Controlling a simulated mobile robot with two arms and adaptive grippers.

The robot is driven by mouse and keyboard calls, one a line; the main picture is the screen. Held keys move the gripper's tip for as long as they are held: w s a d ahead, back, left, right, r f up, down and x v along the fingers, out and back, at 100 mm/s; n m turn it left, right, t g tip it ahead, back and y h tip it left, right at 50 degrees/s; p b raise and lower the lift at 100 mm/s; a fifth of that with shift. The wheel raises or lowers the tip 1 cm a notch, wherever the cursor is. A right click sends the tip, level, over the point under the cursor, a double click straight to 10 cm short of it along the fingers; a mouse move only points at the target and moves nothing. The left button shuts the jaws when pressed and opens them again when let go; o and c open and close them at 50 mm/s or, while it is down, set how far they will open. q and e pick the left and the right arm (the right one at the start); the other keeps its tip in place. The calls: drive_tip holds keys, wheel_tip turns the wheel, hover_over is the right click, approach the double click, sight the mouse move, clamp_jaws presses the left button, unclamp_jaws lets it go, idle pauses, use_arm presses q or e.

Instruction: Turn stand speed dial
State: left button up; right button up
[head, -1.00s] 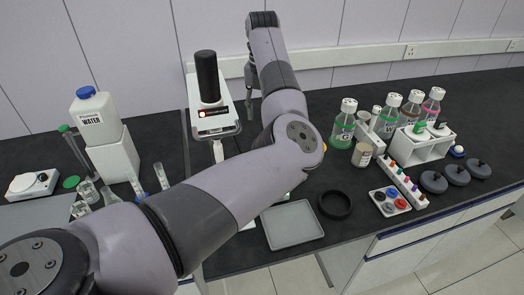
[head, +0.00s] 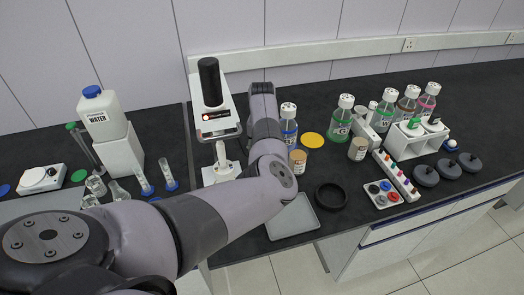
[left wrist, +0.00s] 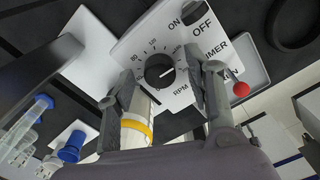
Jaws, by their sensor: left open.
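The speed dial (left wrist: 160,70) is a black round knob on a white panel (left wrist: 134,43) with a number scale and the letters RPM. The left wrist view shows it close up. My left gripper (left wrist: 165,80) is open, its fingers on either side of the dial in the picture; I cannot tell whether they touch it. In the head view the stand (head: 215,115) is white with a black cylinder (head: 210,82) on top. My left arm reaches in beside it, and the gripper there is hidden. My right gripper is not in view.
A white tube with a yellow band (left wrist: 137,125) shows near the fingers. A blue-labelled bottle (head: 288,125) and a brown jar (head: 298,161) stand right of my arm.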

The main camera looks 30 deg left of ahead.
use_arm(q)
drive_tip(key=shift+c, duration=0.6)
clamp_jaws()
drive_tip(key=shift+f, duration=0.1)
